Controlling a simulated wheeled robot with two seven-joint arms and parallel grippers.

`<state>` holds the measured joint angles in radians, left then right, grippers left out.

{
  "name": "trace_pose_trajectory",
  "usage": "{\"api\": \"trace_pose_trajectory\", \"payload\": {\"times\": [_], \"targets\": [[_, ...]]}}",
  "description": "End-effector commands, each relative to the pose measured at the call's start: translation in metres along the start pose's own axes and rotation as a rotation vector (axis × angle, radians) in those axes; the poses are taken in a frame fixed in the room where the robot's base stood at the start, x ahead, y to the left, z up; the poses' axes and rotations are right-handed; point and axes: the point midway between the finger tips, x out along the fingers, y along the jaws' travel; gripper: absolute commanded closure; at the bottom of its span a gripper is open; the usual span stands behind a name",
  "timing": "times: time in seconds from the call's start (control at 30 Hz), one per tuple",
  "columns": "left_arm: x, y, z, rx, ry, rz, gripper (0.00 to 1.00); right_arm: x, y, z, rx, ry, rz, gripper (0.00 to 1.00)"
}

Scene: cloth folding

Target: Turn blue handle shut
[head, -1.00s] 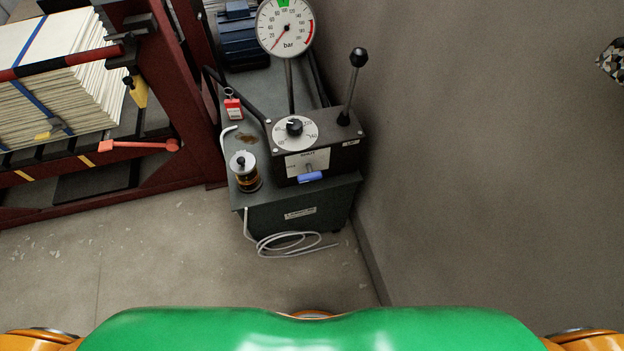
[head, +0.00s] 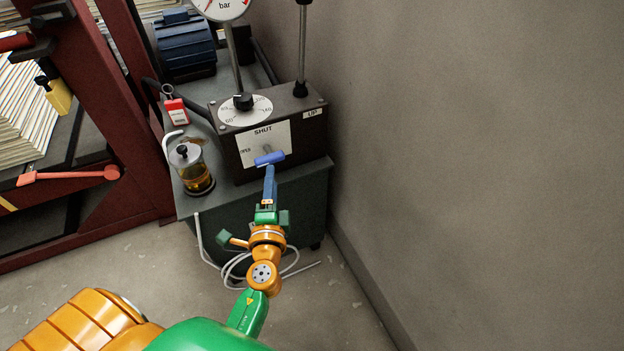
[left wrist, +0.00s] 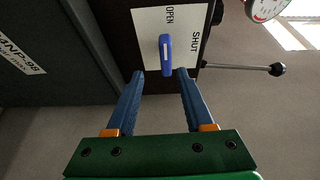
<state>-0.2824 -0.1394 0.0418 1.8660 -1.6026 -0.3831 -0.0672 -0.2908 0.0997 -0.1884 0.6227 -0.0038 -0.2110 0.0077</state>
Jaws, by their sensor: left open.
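The blue handle (head: 270,158) sits on a white plate (head: 263,136) on the front of a black control box. The plate reads SHUT at its top and OPEN at its left. In the head view the handle lies nearly level, tilted slightly. My left gripper (head: 269,172) is just below and in front of it. In the left wrist view the handle (left wrist: 165,55) stands between the lines of the two blue fingers of my open left gripper (left wrist: 160,73), just beyond their tips. It looks apart from both fingers. My right gripper is not in view.
The control box (head: 300,125) stands on a dark green cabinet (head: 300,195), with a glass oil jar (head: 196,172) to its left. A black-knobbed lever (head: 301,60) rises from the box. A dark red frame (head: 130,140) is at left and a bare wall (head: 470,150) at right.

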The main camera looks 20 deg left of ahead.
Motion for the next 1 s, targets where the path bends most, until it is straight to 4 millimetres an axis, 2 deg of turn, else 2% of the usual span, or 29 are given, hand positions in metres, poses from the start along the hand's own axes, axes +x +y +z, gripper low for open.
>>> {"api": "trace_pose_trajectory", "payload": {"times": [0.03,0.17,0.3,0.4,0.7,0.9,1.0], "targets": [[0.003,-0.004,0.002,0.012,-0.009,-0.024,0.47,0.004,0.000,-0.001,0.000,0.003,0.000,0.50],[0.023,-0.014,0.003,0.021,-0.012,-0.036,0.47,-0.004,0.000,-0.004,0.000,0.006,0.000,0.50],[0.052,-0.014,0.004,0.019,-0.012,-0.034,0.47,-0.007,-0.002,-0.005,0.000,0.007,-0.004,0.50],[0.065,-0.012,0.003,0.020,-0.010,-0.032,0.47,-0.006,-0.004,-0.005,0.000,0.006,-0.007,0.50],[0.071,-0.011,0.004,0.018,-0.010,-0.030,0.47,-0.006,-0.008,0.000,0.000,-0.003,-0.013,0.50],[0.071,-0.011,0.003,0.018,-0.010,-0.030,1.00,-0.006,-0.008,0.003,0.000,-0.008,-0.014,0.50],[0.071,-0.011,0.003,0.018,-0.010,-0.030,1.00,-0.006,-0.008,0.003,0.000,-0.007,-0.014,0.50]]}}
